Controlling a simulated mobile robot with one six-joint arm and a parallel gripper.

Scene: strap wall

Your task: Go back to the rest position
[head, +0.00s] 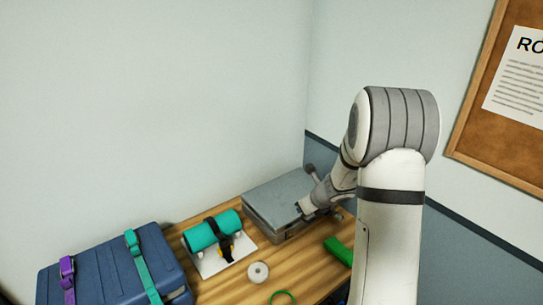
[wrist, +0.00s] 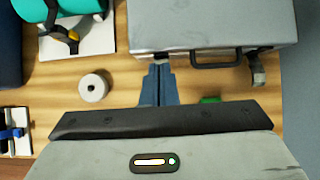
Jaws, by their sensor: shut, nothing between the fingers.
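My gripper (wrist: 158,68) is shut and empty in the wrist view, its two blue-grey fingers together. They point at the front edge of the grey metal case (wrist: 215,22), left of its dark handle (wrist: 216,58). I cannot tell whether the fingertips touch the case. In the head view my gripper (head: 300,208) is by the front right part of the grey case (head: 275,194), with my arm reaching in from the right.
A wooden bench (head: 222,287) stands against the wall. On it are a blue suitcase (head: 95,275) with purple and teal straps, a teal roll (head: 212,230) strapped on a white board, a white tape roll (head: 258,272), a green object (head: 338,251) and a green ring (head: 283,297).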

